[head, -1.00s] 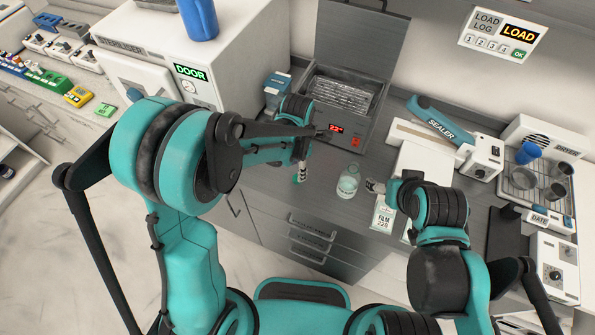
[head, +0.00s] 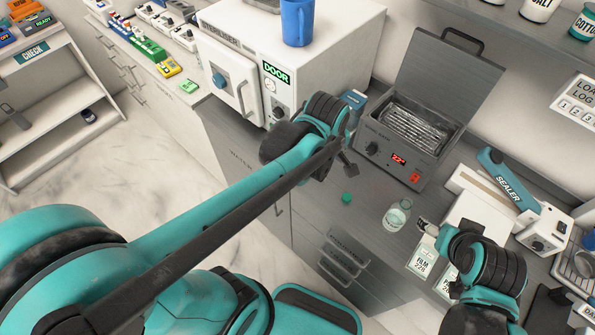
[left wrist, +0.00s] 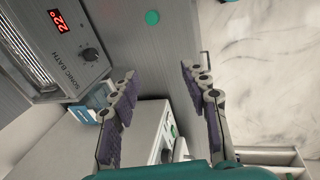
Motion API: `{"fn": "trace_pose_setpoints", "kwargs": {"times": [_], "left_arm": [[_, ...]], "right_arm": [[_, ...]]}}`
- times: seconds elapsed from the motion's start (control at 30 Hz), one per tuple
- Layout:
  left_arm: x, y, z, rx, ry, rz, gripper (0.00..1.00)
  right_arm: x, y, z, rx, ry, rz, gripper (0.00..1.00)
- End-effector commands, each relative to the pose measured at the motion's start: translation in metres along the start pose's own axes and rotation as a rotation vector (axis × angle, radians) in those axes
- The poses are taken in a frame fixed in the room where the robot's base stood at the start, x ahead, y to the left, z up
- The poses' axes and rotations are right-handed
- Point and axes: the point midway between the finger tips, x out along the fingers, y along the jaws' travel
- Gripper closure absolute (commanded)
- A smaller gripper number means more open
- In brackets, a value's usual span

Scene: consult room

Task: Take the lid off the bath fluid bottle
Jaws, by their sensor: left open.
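The bath fluid bottle (head: 396,216) is a small clear bottle standing on the grey counter, with no lid on its neck. A small teal-green lid (head: 347,198) lies on the counter to the left of the bottle, apart from it. The lid also shows in the left wrist view (left wrist: 152,18), beyond the fingertips. My left gripper (head: 347,167) is above the counter, close to the lid but not touching it. In the left wrist view its fingers (left wrist: 157,72) are spread with nothing between them. My right gripper (head: 425,224) is just right of the bottle; its finger gap is unclear.
The sonic bath (head: 401,158) stands open behind the bottle, reading 22°. The steriliser (head: 243,92) stands at the back left with a blue cup (head: 297,22) on top. A film packet (head: 422,262) and the sealer (head: 505,185) are to the right. The counter around the lid is clear.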

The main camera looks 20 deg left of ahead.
Motion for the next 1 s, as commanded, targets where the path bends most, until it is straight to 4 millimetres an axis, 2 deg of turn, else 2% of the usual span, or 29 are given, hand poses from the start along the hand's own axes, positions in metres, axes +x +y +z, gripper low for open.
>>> {"fn": "trace_pose_setpoints", "kwargs": {"times": [0.1, 0.3, 0.43, 0.6, 0.77, 1.0], "left_arm": [[-0.021, -0.025, -0.012, 0.298, 0.047, 0.081, 0.54], [-0.040, -0.060, -0.026, 0.797, 0.187, 0.170, 0.54], [-0.045, -0.076, -0.031, 1.031, 0.275, 0.186, 0.54], [-0.046, -0.085, -0.034, 1.181, 0.336, 0.184, 0.54], [-0.026, -0.090, -0.033, 1.204, 0.345, 0.184, 0.54], [0.038, -0.107, -0.030, 1.202, 0.343, 0.183, 0.54]], "right_arm": [[0.000, 0.000, 0.000, 0.000, 0.000, 0.000, 0.28], [0.000, 0.000, 0.000, 0.000, 0.000, 0.000, 0.28], [0.000, 0.000, 0.000, 0.000, 0.000, 0.000, 0.28], [0.001, 0.000, 0.001, 0.000, 0.000, 0.000, 0.28], [0.018, 0.000, 0.012, 0.000, 0.000, 0.000, 0.28], [0.072, 0.000, 0.051, 0.000, 0.000, 0.000, 0.28]]}}
